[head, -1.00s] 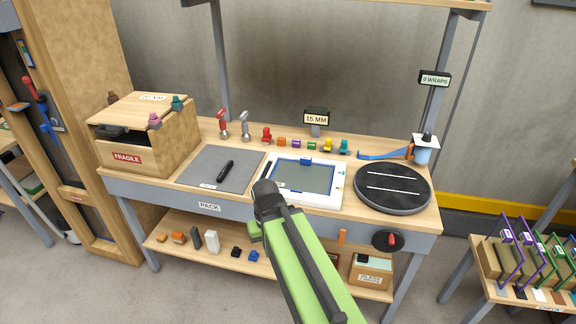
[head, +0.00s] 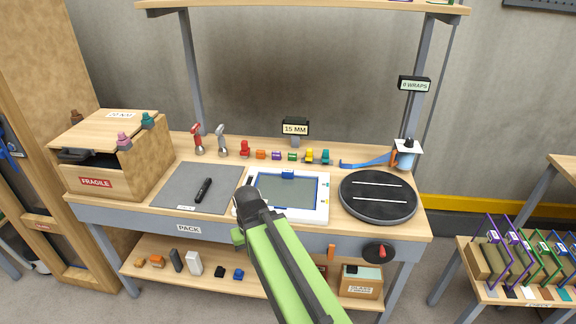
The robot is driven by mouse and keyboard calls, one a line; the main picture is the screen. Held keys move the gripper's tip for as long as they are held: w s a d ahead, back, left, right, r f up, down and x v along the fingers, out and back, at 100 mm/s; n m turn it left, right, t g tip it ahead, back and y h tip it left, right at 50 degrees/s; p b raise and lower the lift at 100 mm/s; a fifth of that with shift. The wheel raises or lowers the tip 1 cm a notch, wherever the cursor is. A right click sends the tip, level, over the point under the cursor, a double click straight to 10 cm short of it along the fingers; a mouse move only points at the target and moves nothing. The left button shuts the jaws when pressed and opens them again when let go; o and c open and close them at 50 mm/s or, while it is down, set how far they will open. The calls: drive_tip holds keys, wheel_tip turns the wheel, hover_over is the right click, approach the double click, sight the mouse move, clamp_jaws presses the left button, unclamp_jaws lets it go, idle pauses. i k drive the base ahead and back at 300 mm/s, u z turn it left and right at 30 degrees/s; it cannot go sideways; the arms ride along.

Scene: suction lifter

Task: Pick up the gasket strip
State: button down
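I cannot pick out a gasket strip for certain. A short black object (head: 203,190) lies on the grey mat (head: 180,180) at the left of the bench; I cannot tell what it is. My green arm reaches up from the bottom of the head view. Its dark end, my gripper (head: 249,201), is in front of the lower left corner of a white framed tray (head: 318,212) with a grey-green panel and hides part of it. The fingers do not show clearly, so I cannot tell whether they are open or hold anything.
A wooden box marked FRAGILE (head: 95,182) stands at the left. A black turntable (head: 378,207) is at the right. Small coloured pieces and a 15 MM sign (head: 295,128) line the back. A rack of coloured frames (head: 515,255) stands at the far right.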

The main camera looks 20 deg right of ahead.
sight(202, 192)
drive_tip(key=z, duration=0.05)
drive_tip(key=k, duration=1.1)
drive_tip(key=u, duration=0.45)
drive_tip(key=i, duration=1.7)
drive_tip(key=u, duration=4.3)
drive_tip(key=i, duration=0.2)
drive_tip(key=z, duration=2.65)
